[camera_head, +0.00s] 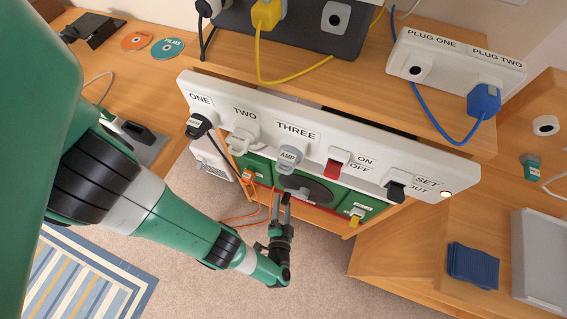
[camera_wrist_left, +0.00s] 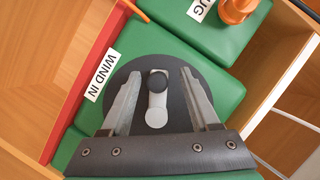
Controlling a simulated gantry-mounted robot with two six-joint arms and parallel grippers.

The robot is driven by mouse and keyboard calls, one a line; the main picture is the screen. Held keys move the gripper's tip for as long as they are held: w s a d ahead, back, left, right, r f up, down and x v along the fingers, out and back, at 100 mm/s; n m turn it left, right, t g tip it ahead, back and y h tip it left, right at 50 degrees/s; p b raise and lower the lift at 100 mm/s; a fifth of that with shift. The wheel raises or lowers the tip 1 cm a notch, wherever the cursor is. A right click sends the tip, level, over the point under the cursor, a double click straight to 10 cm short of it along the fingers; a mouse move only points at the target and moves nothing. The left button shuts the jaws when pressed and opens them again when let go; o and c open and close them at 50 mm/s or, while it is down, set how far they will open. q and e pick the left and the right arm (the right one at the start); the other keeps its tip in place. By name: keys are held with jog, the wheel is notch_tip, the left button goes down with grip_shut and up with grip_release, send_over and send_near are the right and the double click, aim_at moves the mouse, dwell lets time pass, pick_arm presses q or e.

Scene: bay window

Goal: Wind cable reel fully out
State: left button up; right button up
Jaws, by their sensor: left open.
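The cable reel is a green unit (camera_head: 352,204) below the white socket panel; its green face (camera_wrist_left: 216,82) fills much of the left wrist view. A dark round disc (camera_wrist_left: 120,90) on it carries a short grey crank (camera_wrist_left: 156,117) with a black knob (camera_wrist_left: 157,82). A "WIND IN" label (camera_wrist_left: 101,75) is beside the disc. My left gripper (camera_head: 280,198) is open in front of the reel. In the left wrist view its two fingers (camera_wrist_left: 160,76) appear on either side of the crank, with no visible contact. An orange cable (camera_head: 240,217) hangs below, partly hidden. My right gripper is not in view.
The white panel (camera_head: 350,140) with sockets and switches overhangs the reel. A wooden desk edge (camera_head: 385,245) stands to the right, with a blue cloth-like stack (camera_head: 472,266). An orange plug (camera_wrist_left: 237,10) sits near the reel. Carpet (camera_head: 330,285) lies open below.

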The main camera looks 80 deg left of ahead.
pick_arm(q)
jog(key=shift+w+a+f, duration=0.15)
jog(key=shift+w+a, duration=0.05)
jog(key=shift+a, duration=0.35)
jog(key=shift+w+a, duration=0.25)
jog(key=shift+w, duration=0.15)
jog(key=shift+s, duration=0.15)
grip_shut()
dwell(0.6)
